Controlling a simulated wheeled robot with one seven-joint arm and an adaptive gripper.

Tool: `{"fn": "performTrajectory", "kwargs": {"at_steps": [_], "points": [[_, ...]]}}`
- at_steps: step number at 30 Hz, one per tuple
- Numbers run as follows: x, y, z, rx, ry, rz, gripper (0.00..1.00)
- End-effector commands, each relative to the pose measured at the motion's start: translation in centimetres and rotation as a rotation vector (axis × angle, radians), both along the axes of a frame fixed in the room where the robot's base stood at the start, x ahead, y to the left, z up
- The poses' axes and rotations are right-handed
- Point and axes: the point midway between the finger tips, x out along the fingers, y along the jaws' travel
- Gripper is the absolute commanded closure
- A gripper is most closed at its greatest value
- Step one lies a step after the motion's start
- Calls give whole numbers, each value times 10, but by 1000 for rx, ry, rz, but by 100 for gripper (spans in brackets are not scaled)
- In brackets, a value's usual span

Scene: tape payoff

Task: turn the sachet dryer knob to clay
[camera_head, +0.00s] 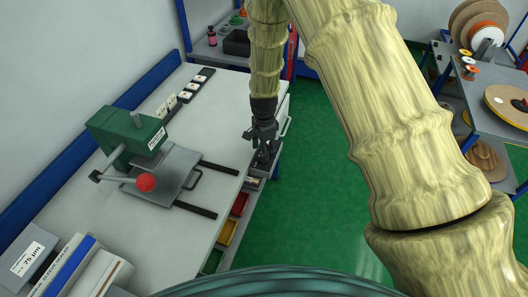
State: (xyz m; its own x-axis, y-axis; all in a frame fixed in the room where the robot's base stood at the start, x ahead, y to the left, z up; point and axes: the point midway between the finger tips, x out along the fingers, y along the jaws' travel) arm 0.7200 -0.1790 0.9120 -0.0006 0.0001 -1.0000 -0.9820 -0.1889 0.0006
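My gripper (262,155) is dark and points down at the right edge of the white bench, near a small grey part at the bench front. It is small and dark, so I cannot tell whether its fingers are open or shut. I cannot make out a sachet dryer knob or a clay marking for certain. My gripper and arm may hide part of that area.
A green press (128,135) with a red ball handle (146,182) stands on the white bench (226,105). Red, yellow and green bins (228,231) hang below its front edge. Boxes (28,262) stand front left. Green floor (318,175) is clear; a reel rack (488,60) stands right.

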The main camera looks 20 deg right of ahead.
Motion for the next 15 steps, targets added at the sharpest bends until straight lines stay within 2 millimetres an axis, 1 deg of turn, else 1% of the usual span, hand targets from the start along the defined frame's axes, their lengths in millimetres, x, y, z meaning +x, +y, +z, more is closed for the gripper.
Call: {"fn": "performTrajectory", "kwargs": {"at_steps": [3, 9, 15], "points": [[0, 0, -11, 0, 1, 1, 43], [0, 0, -24, 0, 1, 1, 43], [0, 0, -29, 0, -1, 1, 43]]}}
